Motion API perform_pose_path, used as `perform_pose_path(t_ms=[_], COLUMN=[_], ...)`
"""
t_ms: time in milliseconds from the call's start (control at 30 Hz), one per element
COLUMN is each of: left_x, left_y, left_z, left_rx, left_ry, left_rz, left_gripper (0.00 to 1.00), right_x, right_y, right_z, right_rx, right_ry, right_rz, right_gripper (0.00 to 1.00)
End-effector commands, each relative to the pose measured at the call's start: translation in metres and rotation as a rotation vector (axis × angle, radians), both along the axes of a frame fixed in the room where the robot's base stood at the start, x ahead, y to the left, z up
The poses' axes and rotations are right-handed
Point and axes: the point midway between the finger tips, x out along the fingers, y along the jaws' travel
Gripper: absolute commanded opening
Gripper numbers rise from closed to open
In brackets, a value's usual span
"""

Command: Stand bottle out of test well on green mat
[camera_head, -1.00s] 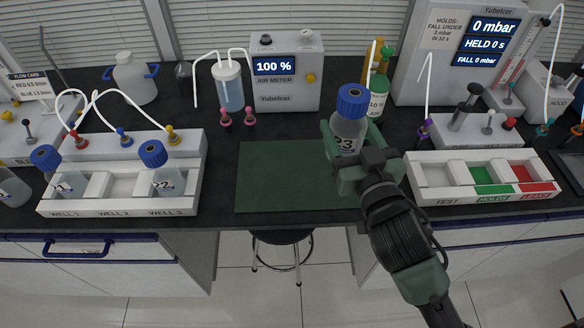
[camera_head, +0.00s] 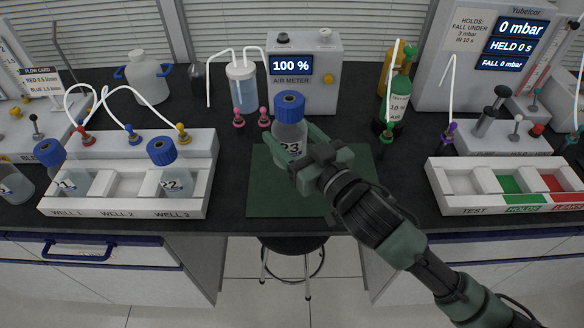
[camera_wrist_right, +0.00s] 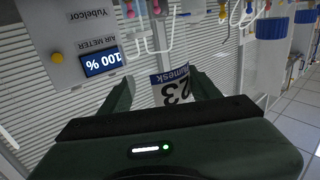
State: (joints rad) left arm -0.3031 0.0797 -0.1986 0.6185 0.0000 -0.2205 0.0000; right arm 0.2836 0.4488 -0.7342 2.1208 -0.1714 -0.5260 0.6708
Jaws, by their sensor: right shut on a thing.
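A clear bottle with a blue cap and a label reading 23 (camera_head: 289,132) is upright over the green mat (camera_head: 262,196), near the mat's back part. I cannot tell whether its base touches the mat. My right gripper (camera_head: 292,150) is shut on the bottle; its label also shows between the fingers in the right wrist view (camera_wrist_right: 176,88). The test well (camera_head: 462,181) is the left compartment of the white tray at right and looks empty. My left gripper is not in view.
A white rack (camera_head: 125,208) at left holds blue-capped bottles in WELL 1 (camera_head: 66,172) and WELL 3 (camera_head: 170,172); its middle well is empty. The air meter (camera_head: 305,85) and a tubed bottle (camera_head: 242,90) stand behind the mat. A green bottle (camera_head: 397,100) stands right of them.

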Motion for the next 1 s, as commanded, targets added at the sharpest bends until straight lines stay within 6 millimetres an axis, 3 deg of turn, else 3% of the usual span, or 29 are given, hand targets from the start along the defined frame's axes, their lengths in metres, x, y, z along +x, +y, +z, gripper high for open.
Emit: perform_pose_path(t_ms=[100,367,600,1000], left_x=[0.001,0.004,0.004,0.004], left_y=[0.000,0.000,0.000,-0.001], left_z=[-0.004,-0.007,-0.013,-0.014], left_rx=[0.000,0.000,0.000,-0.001], left_ry=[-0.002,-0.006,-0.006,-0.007], left_rz=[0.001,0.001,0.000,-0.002], left_gripper=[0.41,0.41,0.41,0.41], right_x=[0.000,0.000,0.000,0.000], right_y=[0.000,0.000,0.000,0.000], right_z=[-0.030,-0.056,-0.091,-0.097], right_rx=[0.001,0.003,0.001,0.002], right_ry=[0.002,-0.002,0.000,-0.003], right_rz=[-0.001,0.000,-0.001,0.001], right_gripper=[0.12,0.12,0.12,0.12])
